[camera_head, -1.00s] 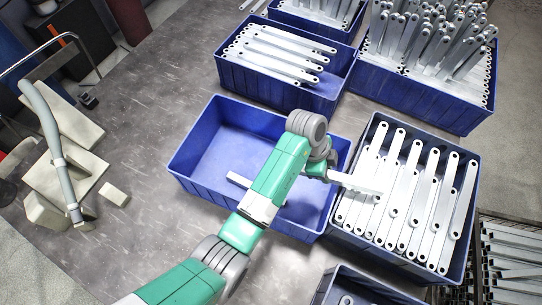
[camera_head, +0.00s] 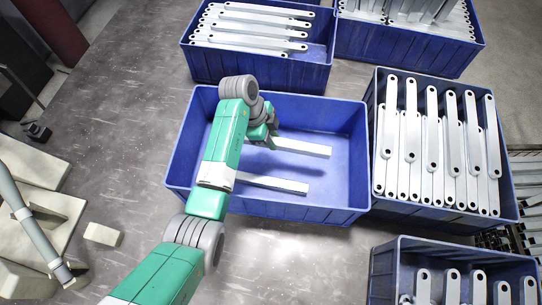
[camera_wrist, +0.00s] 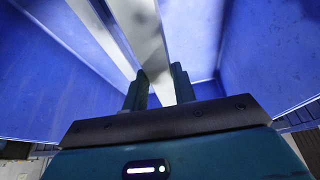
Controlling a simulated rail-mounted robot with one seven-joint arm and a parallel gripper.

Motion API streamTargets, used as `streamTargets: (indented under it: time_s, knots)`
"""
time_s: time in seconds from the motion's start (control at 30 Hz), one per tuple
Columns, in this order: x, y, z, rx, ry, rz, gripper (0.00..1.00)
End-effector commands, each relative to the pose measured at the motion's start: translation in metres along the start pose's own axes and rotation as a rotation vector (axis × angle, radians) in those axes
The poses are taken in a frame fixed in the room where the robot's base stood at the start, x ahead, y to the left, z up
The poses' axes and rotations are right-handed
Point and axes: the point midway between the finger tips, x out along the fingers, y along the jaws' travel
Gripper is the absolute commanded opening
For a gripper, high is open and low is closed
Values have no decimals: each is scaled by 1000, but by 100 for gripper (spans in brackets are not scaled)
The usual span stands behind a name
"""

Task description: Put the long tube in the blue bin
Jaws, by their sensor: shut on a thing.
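My gripper (camera_head: 270,141) is over the middle blue bin (camera_head: 345,196). It is shut on a long pale metal tube (camera_head: 304,147), which points right inside the bin's outline. In the wrist view the tube (camera_wrist: 146,40) runs up from between my fingers (camera_wrist: 160,88). A second pale bar (camera_head: 264,183) lies on the bin floor nearer the front; in the wrist view this bar (camera_wrist: 100,32) shows left of the held tube. I cannot tell whether the held tube touches the floor. My wrist hides its left end.
A blue bin of holed brackets (camera_head: 376,178) stands close on the right. More filled bins stand behind, at back left (camera_head: 322,72) and back right (camera_head: 420,58), and another at front right (camera_head: 384,262). The grey table (camera_head: 120,110) is mostly clear to the left.

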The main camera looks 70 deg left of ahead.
Motion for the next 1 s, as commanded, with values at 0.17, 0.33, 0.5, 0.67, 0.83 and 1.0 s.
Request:
streamTargets:
  time_s: [0.17, 0.33, 0.5, 0.67, 0.83, 1.0]
  knots:
    - [18, 0, 8, -2, 0, 1, 0]
    - [50, 0, 21, -2, 0, 0, 0]
    - [56, -1, 24, -1, 1, -2, 0]
    - [70, 0, 29, -2, 1, 0, 0]
    - [93, 0, 38, -1, 1, 0, 0]
    - [91, 0, 38, -1, 1, -2, 0]
